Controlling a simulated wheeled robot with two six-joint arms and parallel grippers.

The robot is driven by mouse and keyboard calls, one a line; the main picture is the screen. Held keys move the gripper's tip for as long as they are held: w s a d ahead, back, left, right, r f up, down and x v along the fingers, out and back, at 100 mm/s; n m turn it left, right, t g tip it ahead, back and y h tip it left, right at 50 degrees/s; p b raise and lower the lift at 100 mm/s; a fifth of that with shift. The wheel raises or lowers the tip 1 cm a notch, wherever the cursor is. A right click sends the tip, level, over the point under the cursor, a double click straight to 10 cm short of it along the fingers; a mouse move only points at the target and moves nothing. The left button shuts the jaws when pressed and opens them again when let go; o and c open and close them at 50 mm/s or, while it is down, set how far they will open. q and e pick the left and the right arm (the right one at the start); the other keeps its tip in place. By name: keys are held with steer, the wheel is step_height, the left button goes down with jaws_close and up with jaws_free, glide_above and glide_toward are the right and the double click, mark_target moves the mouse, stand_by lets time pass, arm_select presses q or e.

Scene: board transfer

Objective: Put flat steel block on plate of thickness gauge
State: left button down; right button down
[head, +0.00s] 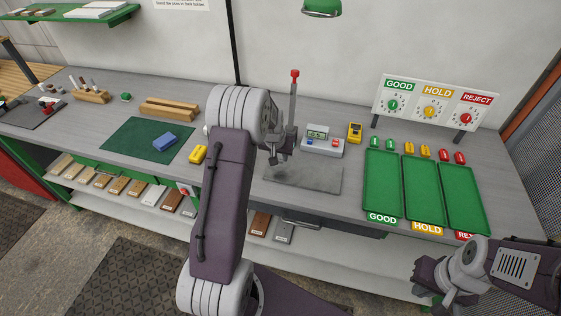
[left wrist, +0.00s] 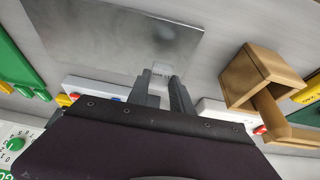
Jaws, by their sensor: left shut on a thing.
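My left gripper (head: 276,158) is shut at the front of the gauge post, above the grey plate (head: 318,180). In the left wrist view its fingers (left wrist: 162,88) close on a small pale grey piece (left wrist: 165,62), which looks like the flat steel block. The piece overlaps the edge of the grey plate (left wrist: 100,35) in that view; I cannot tell whether it touches. The thickness gauge shows as a display box (head: 322,140) and a red-topped post (head: 293,95), partly hidden by my left arm. My right gripper (head: 436,298) hangs empty at lower right, apparently open.
Green trays (head: 382,210) marked GOOD, HOLD and REJECT lie to the right, below a dial panel (head: 432,102). A yellow device (head: 355,132) stands beside the display box. Wooden blocks (head: 168,108) stand behind the mat.

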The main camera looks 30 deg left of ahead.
mark_target(280, 162)
arm_select(q)
steer(key=shift+f, duration=0.3)
step_height(280, 162, down, 3)
steer(key=shift+s+d+r+p, duration=0.1)
steer(key=shift+p, duration=0.2)
steer(key=shift+f, duration=0.35)
steer(key=shift+f+b, duration=0.15)
steer(key=shift+b, duration=0.15)
steer(key=c, duration=1.1)
jaws_free()
